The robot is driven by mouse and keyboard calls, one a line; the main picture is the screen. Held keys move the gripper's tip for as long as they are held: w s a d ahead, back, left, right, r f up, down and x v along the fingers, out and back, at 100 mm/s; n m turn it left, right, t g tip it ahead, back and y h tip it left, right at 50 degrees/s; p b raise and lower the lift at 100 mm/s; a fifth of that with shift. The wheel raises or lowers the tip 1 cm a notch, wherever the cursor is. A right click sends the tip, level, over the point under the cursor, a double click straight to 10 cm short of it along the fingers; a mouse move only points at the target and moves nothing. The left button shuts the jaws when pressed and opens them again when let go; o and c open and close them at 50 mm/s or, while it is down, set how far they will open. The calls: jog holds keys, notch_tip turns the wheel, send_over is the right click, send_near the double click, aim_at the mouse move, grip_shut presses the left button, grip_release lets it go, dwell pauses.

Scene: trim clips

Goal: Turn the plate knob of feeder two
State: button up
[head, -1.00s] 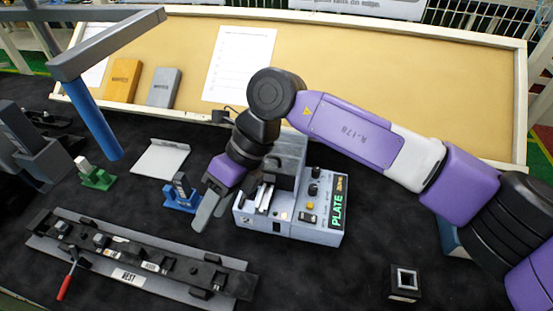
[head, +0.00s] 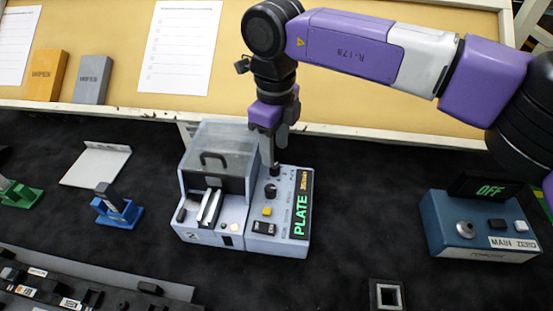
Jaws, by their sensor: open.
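Feeder two (head: 205,232) is a pale grey-blue unit marked 2, with a clear-lidded bin at its back left. Its right-hand panel has a green lit PLATE display (head: 302,203), a black knob (head: 271,191), a yellow button (head: 267,211) and dark switches. My gripper (head: 270,160) points straight down over the back end of this panel, just behind the visible knob. Its fingers overlap a spot where another small dark control may sit. The jaws are open, seen nearly edge-on. I cannot tell whether the fingertips touch anything.
A blue box (head: 470,235) with an OFF display and a MAIN ZERO label stands at the right. A blue clip holder (head: 118,211) and a grey plate (head: 96,164) lie to the left. A black rail fixture (head: 60,290) lies front left. A square socket (head: 387,295) is at front.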

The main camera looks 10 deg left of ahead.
aim_at(275, 169)
jog(key=shift+f+p, duration=0.35)
jog(key=shift+f, duration=2.3)
grip_shut()
